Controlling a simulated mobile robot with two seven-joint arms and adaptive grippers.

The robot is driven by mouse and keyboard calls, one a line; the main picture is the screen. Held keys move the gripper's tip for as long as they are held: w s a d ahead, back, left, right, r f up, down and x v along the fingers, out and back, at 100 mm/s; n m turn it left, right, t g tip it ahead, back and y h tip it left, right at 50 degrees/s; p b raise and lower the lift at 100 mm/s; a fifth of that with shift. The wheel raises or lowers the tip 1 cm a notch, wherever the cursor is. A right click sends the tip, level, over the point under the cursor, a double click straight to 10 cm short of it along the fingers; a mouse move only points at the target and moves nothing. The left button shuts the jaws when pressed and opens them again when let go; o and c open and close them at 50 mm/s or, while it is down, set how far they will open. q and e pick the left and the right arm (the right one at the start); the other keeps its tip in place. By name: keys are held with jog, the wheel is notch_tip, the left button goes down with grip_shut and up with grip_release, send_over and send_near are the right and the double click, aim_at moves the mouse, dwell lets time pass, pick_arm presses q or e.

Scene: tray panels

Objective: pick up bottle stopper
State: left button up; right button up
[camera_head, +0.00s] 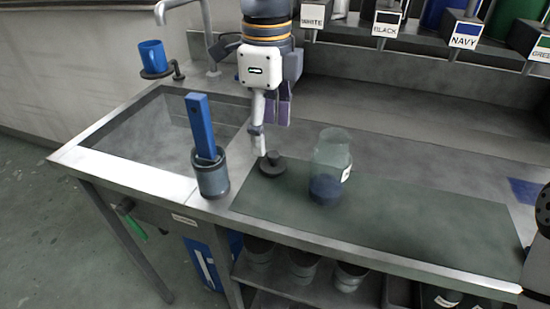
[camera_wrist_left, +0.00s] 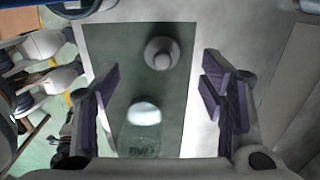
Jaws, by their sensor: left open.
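The bottle stopper (camera_head: 272,163) is a dark grey disc with a small knob. It lies on the dark green mat (camera_head: 425,215) near the mat's left end. My left gripper (camera_head: 266,128) points down just above and behind the stopper, open and empty. In the left wrist view the stopper (camera_wrist_left: 162,54) shows beyond the fingertips, between the lines of the two purple-padded fingers, and I see a gap around it. A clear bottle (camera_head: 330,165) with dark blue contents stands upright to the right of the stopper. My right gripper is out of view.
A grey cup (camera_head: 212,180) holding a tall blue bar stands left of the stopper, close to the sink (camera_head: 165,135). A blue mug (camera_head: 153,57) is at the far left. Labelled containers line the back. The mat's right part is clear.

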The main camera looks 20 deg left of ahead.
aim_at(273, 154)
pick_arm(q)
jog(key=f, duration=0.6)
jog(key=shift+w+d+f, duration=0.15)
jog(key=shift+d+f, duration=0.15)
jog(key=shift+d, duration=0.1)
jog(key=c, duration=1)
